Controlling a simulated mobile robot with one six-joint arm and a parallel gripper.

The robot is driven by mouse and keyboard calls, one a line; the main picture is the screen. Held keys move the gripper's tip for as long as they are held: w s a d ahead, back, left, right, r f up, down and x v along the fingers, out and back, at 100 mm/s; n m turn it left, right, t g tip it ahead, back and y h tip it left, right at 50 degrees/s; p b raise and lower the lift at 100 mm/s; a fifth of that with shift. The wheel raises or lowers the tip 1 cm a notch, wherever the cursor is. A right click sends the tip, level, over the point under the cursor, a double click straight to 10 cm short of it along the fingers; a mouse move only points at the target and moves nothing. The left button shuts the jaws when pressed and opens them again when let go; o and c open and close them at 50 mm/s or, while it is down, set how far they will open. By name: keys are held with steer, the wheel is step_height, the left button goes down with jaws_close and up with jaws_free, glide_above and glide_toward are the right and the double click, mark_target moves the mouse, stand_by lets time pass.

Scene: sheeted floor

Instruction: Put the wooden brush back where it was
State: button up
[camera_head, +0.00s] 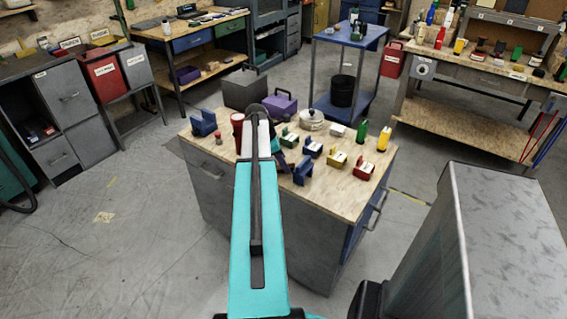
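I cannot make out a wooden brush in this view. My arm reaches forward over the cabinet's wooden top (336,200) and hides part of it. My gripper (283,162) seems to be the dark part low over the top, just right of my arm. It is mostly hidden, and I cannot see its fingers or whether it holds anything. A blue block-like piece (303,172) stands close to its right.
On the top are a blue holder (203,123), a dark red cup (238,126), a white round pot (312,119), green (362,131) and yellow (384,138) bottles, and small labelled blocks. A purple box (283,106) sits behind.

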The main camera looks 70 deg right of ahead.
steer(key=o, duration=0.4)
steer(key=shift+r, duration=0.1)
steer(key=shift+b+v, duration=0.6)
steer(key=shift+v, duration=5.45)
